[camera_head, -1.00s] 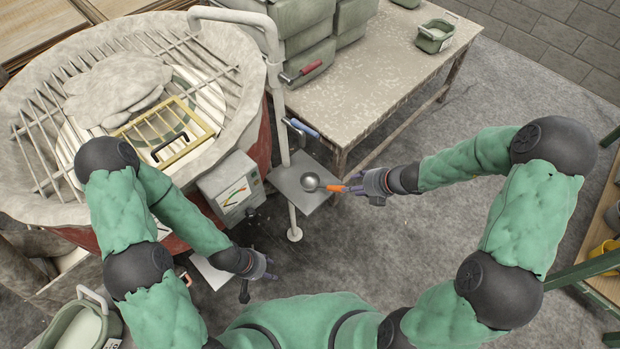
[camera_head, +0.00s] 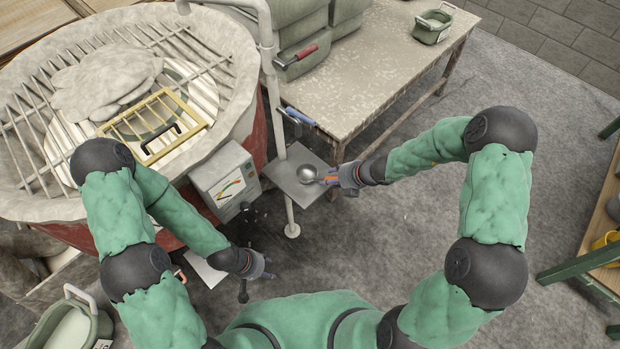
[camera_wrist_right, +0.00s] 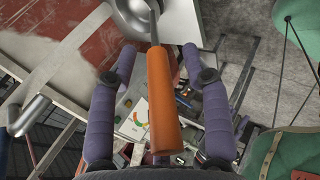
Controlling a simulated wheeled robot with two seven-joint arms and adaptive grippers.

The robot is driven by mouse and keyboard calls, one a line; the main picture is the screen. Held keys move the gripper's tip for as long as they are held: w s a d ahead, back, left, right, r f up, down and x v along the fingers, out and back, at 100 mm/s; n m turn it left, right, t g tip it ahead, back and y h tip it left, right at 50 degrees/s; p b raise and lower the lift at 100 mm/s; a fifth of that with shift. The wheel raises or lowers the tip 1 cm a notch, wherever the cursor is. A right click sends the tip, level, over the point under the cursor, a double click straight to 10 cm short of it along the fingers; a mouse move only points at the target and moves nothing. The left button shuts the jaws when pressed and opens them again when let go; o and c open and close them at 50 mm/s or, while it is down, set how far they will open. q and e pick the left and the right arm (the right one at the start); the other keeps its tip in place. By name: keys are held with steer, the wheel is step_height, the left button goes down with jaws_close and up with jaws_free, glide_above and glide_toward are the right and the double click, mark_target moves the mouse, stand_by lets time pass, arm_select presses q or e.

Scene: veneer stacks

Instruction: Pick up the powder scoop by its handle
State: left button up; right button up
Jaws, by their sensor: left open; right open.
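The powder scoop (camera_head: 307,173) has a round metal bowl and an orange handle, and its bowl rests on a small grey metal shelf (camera_head: 289,187). In the right wrist view the orange handle (camera_wrist_right: 162,100) lies between the two purple fingers of my right gripper (camera_wrist_right: 160,70). The fingers stand apart on either side of it, with visible gaps. In the head view my right gripper (camera_head: 335,178) is around the handle and hides part of it. My left gripper (camera_head: 268,267) is open and empty, low and left of the shelf.
A grey gauge box (camera_head: 225,182) stands left of the shelf, beside a large round kiln with a wire rack (camera_head: 200,60). A white post (camera_head: 273,80) rises behind the shelf. A worktable (camera_head: 375,75) with green bins stands behind.

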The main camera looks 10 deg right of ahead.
steer(key=shift+c, duration=0.3)
jaws_close()
steer(key=shift+r, duration=0.2)
